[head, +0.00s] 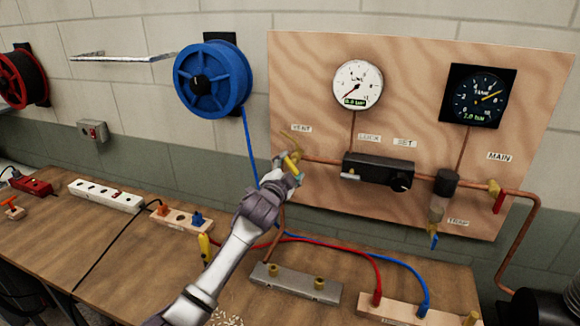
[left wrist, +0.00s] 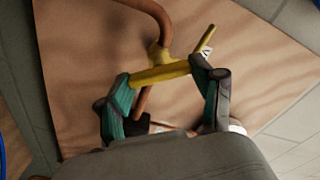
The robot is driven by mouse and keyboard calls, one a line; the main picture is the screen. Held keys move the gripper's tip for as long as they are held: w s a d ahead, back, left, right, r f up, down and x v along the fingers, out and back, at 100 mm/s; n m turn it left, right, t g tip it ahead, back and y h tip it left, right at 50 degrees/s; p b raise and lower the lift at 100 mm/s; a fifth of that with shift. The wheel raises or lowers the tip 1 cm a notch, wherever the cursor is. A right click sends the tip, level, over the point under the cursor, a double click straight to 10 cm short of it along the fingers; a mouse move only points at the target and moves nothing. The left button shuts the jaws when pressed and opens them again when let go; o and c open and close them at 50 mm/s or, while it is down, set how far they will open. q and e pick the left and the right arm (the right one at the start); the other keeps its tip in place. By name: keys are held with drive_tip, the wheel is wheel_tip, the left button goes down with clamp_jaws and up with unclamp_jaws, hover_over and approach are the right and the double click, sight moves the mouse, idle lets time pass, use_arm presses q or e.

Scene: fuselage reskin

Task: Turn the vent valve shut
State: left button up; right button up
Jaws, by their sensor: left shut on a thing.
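The vent valve sits under the VENT label (head: 302,128) at the left of the wooden panel, on a copper pipe. Its yellow handle (left wrist: 160,75) lies between the two teal fingers of my left gripper (left wrist: 165,92) in the left wrist view. The gripper is shut on this handle. The brass valve body (left wrist: 159,55) shows just behind it. In the head view my left gripper (head: 290,169) covers much of the valve, so the handle's exact angle is hard to tell. My right gripper is not in view.
The panel (head: 440,90) carries a white gauge (head: 357,84) reading 0.0 bar, a dark gauge (head: 480,98), a black lock/set box (head: 378,172) and a red-handled MAIN valve (head: 498,200). A blue hose reel (head: 213,78) hangs left. Hoses and a metal manifold (head: 296,283) occupy the bench below.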

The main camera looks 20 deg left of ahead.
use_arm(q)
drive_tip(key=m, duration=0.4)
drive_tip(key=shift+p, duration=0.4)
drive_tip(key=shift+f+m+p, duration=0.15)
drive_tip(key=shift+m+p, duration=0.15)
drive_tip(key=shift+m, duration=1.3)
drive_tip(key=o, duration=1.1)
drive_tip(key=shift+o, duration=0.2)
drive_tip(key=shift+s, duration=0.1)
drive_tip(key=s, duration=1.2)
drive_tip(key=shift+a, duration=0.15)
drive_tip(key=shift+w, duration=0.1)
